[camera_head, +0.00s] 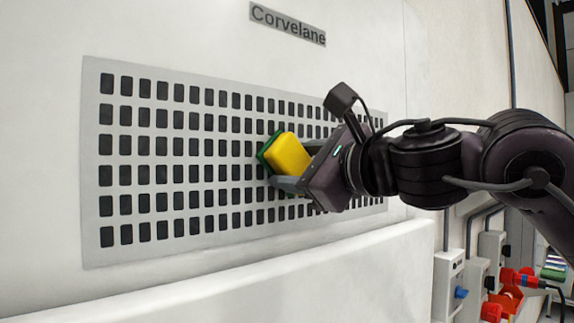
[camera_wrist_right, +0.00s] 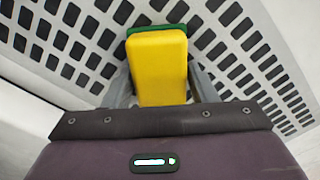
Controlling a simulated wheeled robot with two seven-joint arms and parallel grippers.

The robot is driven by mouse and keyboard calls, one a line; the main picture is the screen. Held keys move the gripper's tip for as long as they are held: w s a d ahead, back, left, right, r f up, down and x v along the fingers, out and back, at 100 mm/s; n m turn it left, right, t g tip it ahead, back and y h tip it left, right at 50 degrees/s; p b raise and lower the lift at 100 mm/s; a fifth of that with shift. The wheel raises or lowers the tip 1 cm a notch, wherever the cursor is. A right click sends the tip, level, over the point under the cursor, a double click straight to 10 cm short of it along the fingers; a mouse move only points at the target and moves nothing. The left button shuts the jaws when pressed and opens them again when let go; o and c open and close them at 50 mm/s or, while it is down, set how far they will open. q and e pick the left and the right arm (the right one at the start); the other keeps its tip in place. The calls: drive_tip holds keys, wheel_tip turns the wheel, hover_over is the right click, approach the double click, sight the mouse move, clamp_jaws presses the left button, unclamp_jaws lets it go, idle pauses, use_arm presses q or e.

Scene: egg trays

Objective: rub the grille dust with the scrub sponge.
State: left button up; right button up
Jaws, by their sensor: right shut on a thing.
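The scrub sponge, yellow with a green scouring side, shows in the head view (camera_head: 289,154) and in the right wrist view (camera_wrist_right: 158,68). My right gripper (camera_head: 284,168) is shut on the sponge, with a finger on each side of it. The sponge's green side faces the grille (camera_head: 92,160), a pale panel with rows of dark slots on the white wall. The sponge is at or very close to the grille, right of its middle; I cannot tell whether it touches. No dust can be made out on the grille. My left gripper is not in view.
A grey "Corvelane" label (camera_head: 288,23) is on the wall above the grille. A white ledge (camera_head: 250,285) juts out below it. At the lower right are wall boxes (camera_head: 448,285) with red and blue fittings. The grille's left part is unobstructed.

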drive_tip(key=shift+w+d, duration=0.6)
drive_tip(key=shift+d, duration=0.2)
drive_tip(key=shift+w+d, duration=0.6)
drive_tip(key=shift+d, duration=0.2)
drive_tip(key=w+d+p, duration=0.1)
drive_tip(key=w+d, duration=0.3)
drive_tip(key=d, duration=0.1)
drive_tip(key=shift+d+p, duration=0.25)
drive_tip(key=shift+p, duration=0.05)
drive_tip(key=shift+s, duration=0.1)
drive_tip(key=shift+b+v, duration=1)
drive_tip(key=shift+v, duration=1.85)
drive_tip(key=shift+s+d, duration=0.1)
